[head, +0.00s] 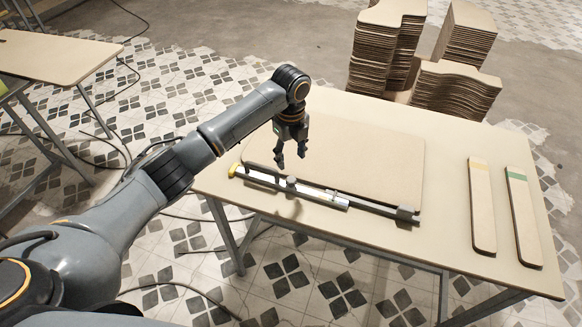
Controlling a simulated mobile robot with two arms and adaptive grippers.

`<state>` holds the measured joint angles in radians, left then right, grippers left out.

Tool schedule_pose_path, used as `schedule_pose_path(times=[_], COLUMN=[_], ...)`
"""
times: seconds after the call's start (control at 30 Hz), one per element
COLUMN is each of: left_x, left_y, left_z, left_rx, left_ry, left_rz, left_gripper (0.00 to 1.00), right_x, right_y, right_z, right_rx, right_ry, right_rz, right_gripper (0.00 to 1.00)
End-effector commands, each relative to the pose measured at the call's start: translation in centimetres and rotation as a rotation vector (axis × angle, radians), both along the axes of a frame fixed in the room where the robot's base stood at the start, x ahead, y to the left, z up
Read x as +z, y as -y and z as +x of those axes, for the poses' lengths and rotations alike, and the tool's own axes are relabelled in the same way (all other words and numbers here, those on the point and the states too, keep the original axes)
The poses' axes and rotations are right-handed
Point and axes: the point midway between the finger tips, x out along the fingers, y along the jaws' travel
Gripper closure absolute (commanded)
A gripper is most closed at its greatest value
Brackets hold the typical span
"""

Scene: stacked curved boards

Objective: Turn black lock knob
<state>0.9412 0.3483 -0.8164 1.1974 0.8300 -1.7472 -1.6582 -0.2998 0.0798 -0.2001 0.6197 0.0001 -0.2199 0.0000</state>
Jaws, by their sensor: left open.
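A long clamp-like bar tool (320,196) lies along the front edge of the table, partly over a flat board. My left gripper (291,163) points down above the bar's left half. Its fingers are apart and empty, just above and beside the small knob; I cannot tell whether they touch it. My right gripper is out of view.
The table (450,250) carries a flat board (370,155) under the bar. Two narrow strips, one yellow-marked (482,205) and one green-marked (523,215), lie at the right. Stacked curved boards (455,90) stand behind the table. Another table (50,55) is at the left.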

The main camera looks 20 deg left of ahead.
Motion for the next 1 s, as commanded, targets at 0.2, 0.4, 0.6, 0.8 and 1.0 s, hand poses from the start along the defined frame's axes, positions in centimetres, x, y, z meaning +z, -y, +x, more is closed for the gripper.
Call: schedule_pose_path(times=[0.2, 0.4, 0.6, 0.8, 1.0], left_x=[2.6, 3.1, 3.0, 2.8, -1.0], left_y=[0.0, 0.0, 0.0, 0.1, 2.7], left_z=[0.0, 0.0, 0.0, -0.1, -3.2], left_rx=[-0.001, -0.001, -0.001, 0.002, 0.100], left_ry=[0.001, -0.001, -0.001, -0.001, 0.002], left_rz=[0.001, 0.001, 0.001, -0.002, -0.040], left_gripper=[0.48, 0.48, 0.48, 0.48, 0.48], right_x=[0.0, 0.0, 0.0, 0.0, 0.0], right_y=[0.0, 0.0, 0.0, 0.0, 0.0], right_z=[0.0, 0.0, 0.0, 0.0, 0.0], right_rx=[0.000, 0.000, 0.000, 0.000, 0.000], right_ry=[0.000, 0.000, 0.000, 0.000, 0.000], right_rz=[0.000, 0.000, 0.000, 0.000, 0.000], right_gripper=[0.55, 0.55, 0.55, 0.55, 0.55])
